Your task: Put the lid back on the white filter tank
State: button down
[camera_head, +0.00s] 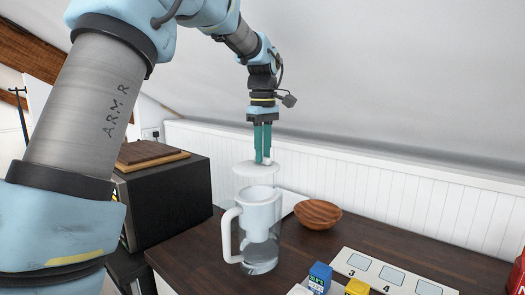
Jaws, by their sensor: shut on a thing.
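The white filter tank (262,255) is a clear jug with a white handle and a white inner part. It stands upright on the dark wooden table with its top open. My gripper (263,160) points straight down above it, with its teal fingers shut on the small knob of the white lid (252,170). The round lid hangs roughly level just above the tank, with a gap between the lid and the rim.
A wooden bowl (318,213) stands behind and right of the tank. A numbered white board (392,272), a blue box (319,278) and a yellow box (356,287) lie at the front right. A black appliance (170,200) with a wooden board (150,155) on top stands left.

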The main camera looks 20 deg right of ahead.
aim_at(263, 164)
jog(key=shift+f+b, duration=1.55)
jog(key=shift+f, duration=1.45)
jog(key=shift+f, duration=0.5)
jog(key=c, duration=0.7)
grip_release()
